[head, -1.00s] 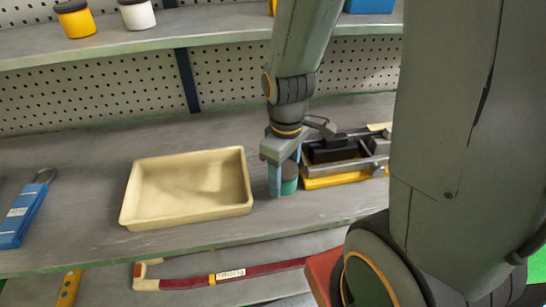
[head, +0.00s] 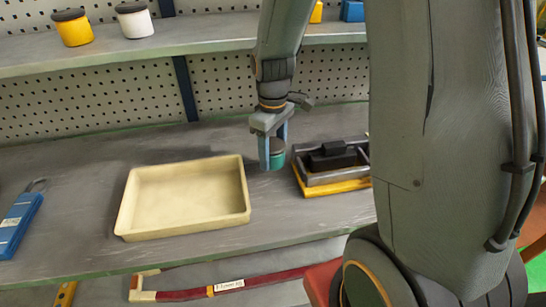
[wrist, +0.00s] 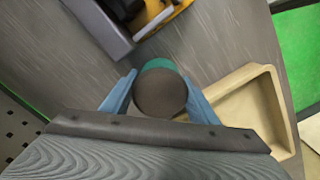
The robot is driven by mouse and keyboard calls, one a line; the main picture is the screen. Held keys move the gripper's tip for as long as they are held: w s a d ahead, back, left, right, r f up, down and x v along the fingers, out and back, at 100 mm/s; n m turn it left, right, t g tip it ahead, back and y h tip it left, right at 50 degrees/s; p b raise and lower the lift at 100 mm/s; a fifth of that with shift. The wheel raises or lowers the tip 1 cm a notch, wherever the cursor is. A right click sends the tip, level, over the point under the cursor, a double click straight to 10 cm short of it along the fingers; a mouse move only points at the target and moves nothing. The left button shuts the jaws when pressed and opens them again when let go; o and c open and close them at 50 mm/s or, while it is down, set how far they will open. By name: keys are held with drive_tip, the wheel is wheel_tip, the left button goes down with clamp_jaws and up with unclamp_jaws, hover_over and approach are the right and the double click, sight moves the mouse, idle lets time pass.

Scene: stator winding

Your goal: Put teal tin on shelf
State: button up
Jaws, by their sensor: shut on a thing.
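The teal tin (head: 278,159), with a dark lid, is between the blue fingers of my gripper (head: 272,158), to the right of the cream tray. In the wrist view the tin's dark round lid (wrist: 160,94) and a strip of its teal side show between the two fingers. My gripper is shut on the tin and appears to hold it above the workbench. The upper shelf (head: 190,47) runs across the back, above and behind the gripper.
A yellow tin (head: 74,31) and a white tin (head: 134,22) stand on the shelf's left part. A blue box (head: 352,11) is at its right. The cream tray (head: 130,205) and a grey-and-yellow fixture (head: 335,186) flank my gripper. The shelf's middle-left is clear.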

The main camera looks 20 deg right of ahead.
sight(272, 160)
drive_tip(key=shift+w+f, duration=0.1)
drive_tip(key=shift+w, duration=0.35)
drive_tip(key=shift+f+p, duration=0.65)
drive_tip(key=shift+f, duration=1.05)
drive_tip(key=shift+f, duration=0.1)
drive_tip(key=o, duration=1.3)
